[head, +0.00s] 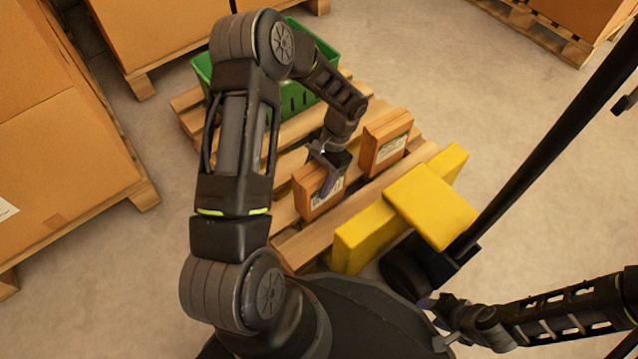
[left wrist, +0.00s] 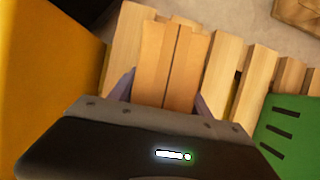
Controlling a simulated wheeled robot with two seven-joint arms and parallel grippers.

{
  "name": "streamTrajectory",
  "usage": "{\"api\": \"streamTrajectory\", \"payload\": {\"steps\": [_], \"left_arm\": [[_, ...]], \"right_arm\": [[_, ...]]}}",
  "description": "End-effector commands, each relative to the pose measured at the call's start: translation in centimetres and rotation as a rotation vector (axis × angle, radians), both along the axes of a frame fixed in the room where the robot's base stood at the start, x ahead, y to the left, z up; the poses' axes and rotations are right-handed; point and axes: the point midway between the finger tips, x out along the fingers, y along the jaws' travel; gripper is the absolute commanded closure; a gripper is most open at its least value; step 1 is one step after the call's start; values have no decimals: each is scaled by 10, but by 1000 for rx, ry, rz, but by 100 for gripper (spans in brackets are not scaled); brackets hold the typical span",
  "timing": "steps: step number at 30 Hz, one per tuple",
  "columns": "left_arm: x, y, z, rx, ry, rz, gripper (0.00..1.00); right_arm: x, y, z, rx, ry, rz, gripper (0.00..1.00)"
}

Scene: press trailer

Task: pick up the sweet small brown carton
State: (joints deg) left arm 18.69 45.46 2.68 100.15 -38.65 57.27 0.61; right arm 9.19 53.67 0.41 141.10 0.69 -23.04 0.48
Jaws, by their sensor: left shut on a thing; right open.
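The other brown carton (head: 386,141) stands apart to the right and farther back. The label print is too small to read. My right gripper (head: 441,323) is open and empty at the lower right, away from the pallet.
A green crate (head: 298,98) stands at the pallet's back, partly hidden by my left arm. Yellow blocks (head: 430,205) lie along the pallet's near right side. Large cardboard boxes on pallets (head: 70,130) stand at left. The floor at right is mostly clear.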

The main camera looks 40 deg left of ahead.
Motion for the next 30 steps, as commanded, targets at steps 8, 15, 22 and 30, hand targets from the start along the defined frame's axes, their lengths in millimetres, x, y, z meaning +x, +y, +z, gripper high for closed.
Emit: {"api": "streamTrajectory", "payload": {"steps": [8, 15, 22, 30], "left_arm": [[1, 0, 15, 1, -2, -1, 100], [2, 1, 54, 2, -5, -1, 100], [1, 0, 92, 1, -3, 0, 100], [1, 0, 107, 1, -1, 0, 100]], "right_arm": [[0, 0, 7, 0, 1, 0, 55], [-4, 0, 26, 0, 8, 5, 55], [-6, -1, 43, 2, 14, 7, 55], [-7, -1, 48, 2, 19, 10, 55]]}}
